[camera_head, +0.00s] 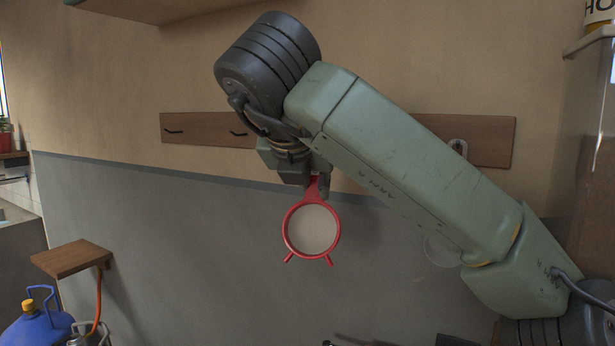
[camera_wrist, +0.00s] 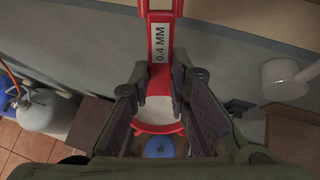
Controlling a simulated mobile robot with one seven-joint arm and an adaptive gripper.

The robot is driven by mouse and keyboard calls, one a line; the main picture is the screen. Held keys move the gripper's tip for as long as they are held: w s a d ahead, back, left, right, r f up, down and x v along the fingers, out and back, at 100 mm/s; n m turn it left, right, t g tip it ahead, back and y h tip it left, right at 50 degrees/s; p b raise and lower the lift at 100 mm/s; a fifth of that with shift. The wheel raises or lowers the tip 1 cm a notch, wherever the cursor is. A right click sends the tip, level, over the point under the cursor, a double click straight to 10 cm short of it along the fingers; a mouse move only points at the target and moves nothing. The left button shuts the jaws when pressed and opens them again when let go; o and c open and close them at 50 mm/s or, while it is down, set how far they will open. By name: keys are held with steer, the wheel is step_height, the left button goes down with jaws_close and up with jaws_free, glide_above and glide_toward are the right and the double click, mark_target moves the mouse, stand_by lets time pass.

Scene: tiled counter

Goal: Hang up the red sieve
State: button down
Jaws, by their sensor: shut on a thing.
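The red sieve (camera_head: 312,204) hangs below my gripper (camera_head: 316,184) in the head view, with its round pale mesh facing the camera and two short red prongs at its lower rim. My gripper is shut on its red handle. In the wrist view the sieve's handle (camera_wrist: 160,47) carries a "0.4 MM" label and lies between the fingers of my gripper (camera_wrist: 158,85). A wooden rail (camera_head: 208,130) with dark hooks (camera_head: 238,133) is on the wall behind my arm. My arm hides the rail's middle.
A white ladle-like thing (camera_wrist: 285,77) is at the right of the wrist view. A small wooden shelf (camera_head: 72,258) and a blue gas bottle (camera_head: 38,328) stand at lower left. A wooden shelf edge (camera_head: 150,8) is overhead. The wall left of the sieve is clear.

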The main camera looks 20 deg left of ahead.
steer(key=shift+w+d+f, duration=0.15)
steer(key=shift+w+f, duration=0.05)
steer(key=shift+w, duration=0.6)
steer(key=shift+w+d+f, duration=0.2)
steer(key=shift+w+f, duration=0.05)
steer(key=shift+w, duration=0.5)
steer(key=shift+w+d+f, duration=0.15)
steer(key=shift+w+f, duration=0.05)
steer(key=shift+w, duration=0.6)
steer(key=c, duration=1.4)
jaws_free()
steer(key=shift+c, duration=0.2)
